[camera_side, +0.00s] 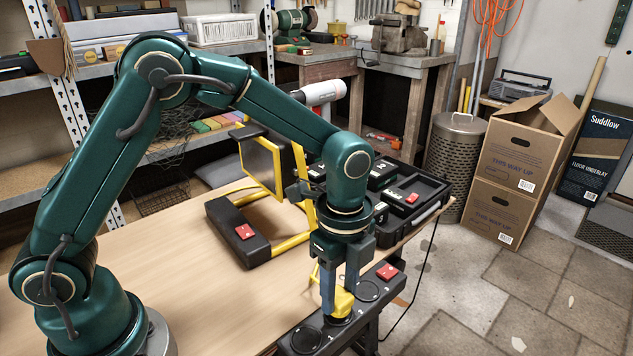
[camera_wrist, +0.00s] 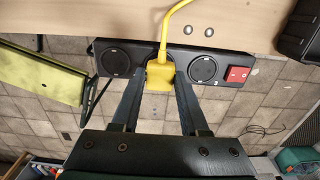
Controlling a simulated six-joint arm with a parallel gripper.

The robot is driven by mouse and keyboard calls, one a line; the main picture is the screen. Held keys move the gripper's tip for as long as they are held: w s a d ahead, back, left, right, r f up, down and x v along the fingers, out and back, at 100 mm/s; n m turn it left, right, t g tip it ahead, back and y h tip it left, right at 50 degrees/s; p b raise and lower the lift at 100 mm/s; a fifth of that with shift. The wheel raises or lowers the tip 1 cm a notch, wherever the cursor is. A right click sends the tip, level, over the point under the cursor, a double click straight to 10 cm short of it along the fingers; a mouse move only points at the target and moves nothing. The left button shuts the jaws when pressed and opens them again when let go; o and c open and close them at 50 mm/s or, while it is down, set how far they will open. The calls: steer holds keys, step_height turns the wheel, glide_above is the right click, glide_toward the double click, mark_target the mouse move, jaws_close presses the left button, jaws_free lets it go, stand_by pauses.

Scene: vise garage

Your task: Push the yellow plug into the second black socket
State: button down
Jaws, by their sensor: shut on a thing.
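The yellow plug (camera_side: 343,303) is between the fingers of my gripper (camera_side: 338,297), which is shut on it. It also shows in the wrist view (camera_wrist: 160,76), with its yellow cable leading up and to the right. The black socket strip (camera_wrist: 183,57) lies along the table's edge. Its two outer sockets, one at the left (camera_wrist: 115,63) and one at the right (camera_wrist: 203,69), are empty and uncovered. The plug is over the middle socket and hides most of it in the wrist view. In the side view its lower end meets that socket; I cannot tell how deep it sits.
A red switch (camera_wrist: 236,75) is at the strip's right end. A yellow-framed work lamp (camera_side: 262,165) with a black base (camera_side: 238,235) stands on the wooden table (camera_side: 190,275). An open black case (camera_side: 425,192) lies at the table's far right. The table's front left is clear.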

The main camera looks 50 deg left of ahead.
steer(key=shift+f, duration=0.55)
steer(key=shift+c, duration=1.7)
jaws_free()
steer(key=shift+r, duration=2.6)
